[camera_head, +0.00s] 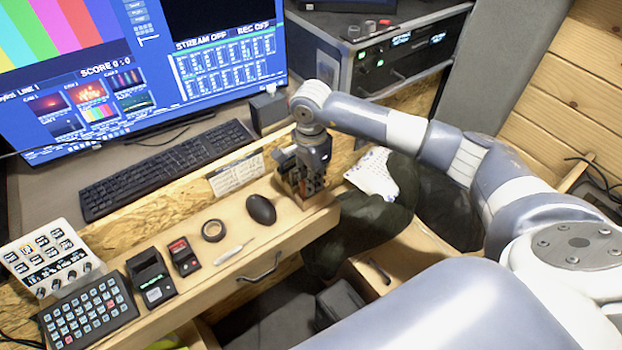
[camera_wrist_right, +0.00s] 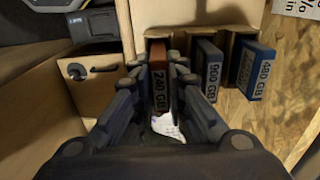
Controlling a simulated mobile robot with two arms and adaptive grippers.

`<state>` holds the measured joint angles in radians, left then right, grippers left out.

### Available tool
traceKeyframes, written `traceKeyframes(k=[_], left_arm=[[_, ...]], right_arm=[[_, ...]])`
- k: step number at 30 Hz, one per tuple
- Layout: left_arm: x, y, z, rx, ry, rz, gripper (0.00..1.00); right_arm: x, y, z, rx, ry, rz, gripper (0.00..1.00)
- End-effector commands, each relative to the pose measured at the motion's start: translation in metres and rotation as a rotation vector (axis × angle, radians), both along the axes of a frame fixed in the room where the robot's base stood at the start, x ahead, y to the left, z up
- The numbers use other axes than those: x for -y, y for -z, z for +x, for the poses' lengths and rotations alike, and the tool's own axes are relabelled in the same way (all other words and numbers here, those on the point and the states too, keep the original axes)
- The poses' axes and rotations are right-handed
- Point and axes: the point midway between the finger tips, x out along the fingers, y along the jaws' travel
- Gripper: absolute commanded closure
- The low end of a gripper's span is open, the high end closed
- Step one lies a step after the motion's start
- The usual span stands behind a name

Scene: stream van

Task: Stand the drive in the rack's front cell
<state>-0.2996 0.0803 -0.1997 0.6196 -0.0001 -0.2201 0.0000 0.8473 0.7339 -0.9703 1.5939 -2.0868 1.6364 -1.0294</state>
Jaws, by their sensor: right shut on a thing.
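My right gripper (camera_head: 303,188) is at the right end of the desk, over the small wooden rack (camera_head: 320,203). In the right wrist view the gripper (camera_wrist_right: 161,72) is shut on a drive (camera_wrist_right: 160,92) labelled 240 GB, with a reddish-brown end and a dark label face. The drive lines up with the leftmost cell of the rack (camera_wrist_right: 231,55) in that view. The fingers hide its sides, and I cannot tell how deep it sits. Two blue drives, one (camera_wrist_right: 207,70) beside it and one (camera_wrist_right: 257,72) marked 480 GB, stand in the other cells. My left gripper is out of view.
A black mouse (camera_head: 261,209), a tape roll (camera_head: 214,230) and a white pen (camera_head: 233,251) lie left of the rack. A keyboard (camera_head: 165,170) and monitor (camera_head: 150,70) are behind. A chair with a white patterned item (camera_head: 372,174) stands right of the desk end.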

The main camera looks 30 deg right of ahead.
Motion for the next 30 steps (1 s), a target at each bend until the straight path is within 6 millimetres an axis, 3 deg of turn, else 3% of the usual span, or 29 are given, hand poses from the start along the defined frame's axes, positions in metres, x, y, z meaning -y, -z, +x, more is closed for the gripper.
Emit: traceKeyframes(k=[12,13,15,16,26,30], left_arm=[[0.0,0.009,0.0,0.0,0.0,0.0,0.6],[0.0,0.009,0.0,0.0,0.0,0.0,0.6],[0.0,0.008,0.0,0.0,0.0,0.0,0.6],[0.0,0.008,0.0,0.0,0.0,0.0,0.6],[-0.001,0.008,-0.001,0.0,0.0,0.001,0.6],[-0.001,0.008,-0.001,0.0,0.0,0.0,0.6]], right_arm=[[0.0,0.01,0.0,0.001,0.0,0.0,1.0],[0.0,0.009,0.0,0.001,0.0,0.0,0.82],[0.0,0.009,0.0,0.001,0.0,0.0,0.67],[0.0,0.009,0.0,0.001,0.0,0.0,0.64],[0.0,0.008,0.0,0.0,0.0,0.0,0.64],[0.001,-0.005,0.001,0.002,0.0,-0.001,0.64]])
